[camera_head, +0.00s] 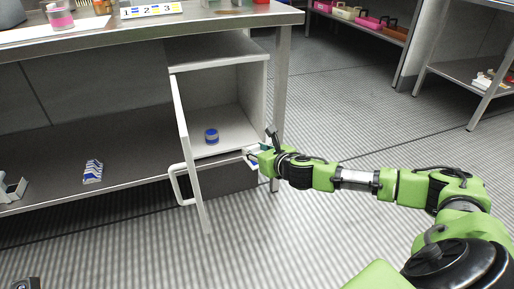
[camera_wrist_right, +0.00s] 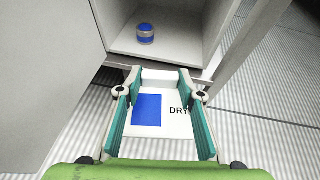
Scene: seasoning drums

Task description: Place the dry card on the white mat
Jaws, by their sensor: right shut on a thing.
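The dry card (camera_wrist_right: 148,110), white with a blue square and the letters DRY, is between the fingers of my right gripper (camera_wrist_right: 160,80) in the right wrist view. That gripper is shut on it. In the head view my right gripper (camera_head: 257,158) is at the front of an open cabinet compartment, near its right side, and mostly hides the card. The white mat (camera_head: 32,34) lies on the table top at the upper left, partly cut off by the frame.
A blue and white round tin (camera_head: 212,136) stands inside the compartment; it also shows in the wrist view (camera_wrist_right: 145,33). The open door (camera_head: 188,150) with its white handle juts out on the left. A 1 2 3 sign (camera_head: 151,10) and a pink jar (camera_head: 60,16) are on the table.

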